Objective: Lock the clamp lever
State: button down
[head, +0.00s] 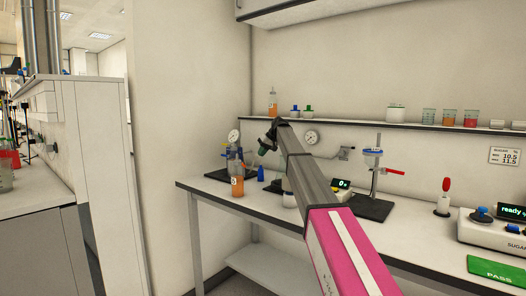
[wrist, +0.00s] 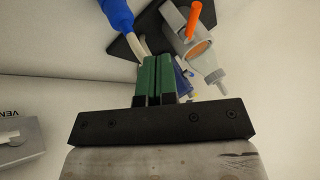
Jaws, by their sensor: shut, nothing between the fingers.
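An orange lever (wrist: 194,20) sticks up from a grey clamp block (wrist: 174,16) at the top of the wrist view. A pale bottle-like part with an orange round area (wrist: 199,48) is beside the block. My gripper (wrist: 155,62) has green fingers shut together with nothing between them; the lever is apart, above and right of the tips. In the head view my gripper (head: 263,149) is near the orange juice bottle (head: 237,186) and the left stand's black base (head: 212,174). The orange lever cannot be made out there.
A blue handle (wrist: 116,14) is at the wrist view's top left. In the head view, a stand with a red lever (head: 394,171) is farther right. A red-handled tool (head: 445,190) and a console (head: 492,232) follow. A wall shelf (head: 420,127) runs above the bench.

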jog(key=a+f, duration=0.5)
jog(key=a, duration=0.1)
jog(key=shift+s+a+f, duration=0.2)
jog(key=shift+s+a, duration=0.05)
jog(key=shift+a, duration=0.1)
jog(key=shift+s, duration=0.1)
jog(key=shift+s+a+m+t, duration=0.45)
jog(key=shift+a+m, duration=0.2)
jog(key=shift+m, duration=0.15)
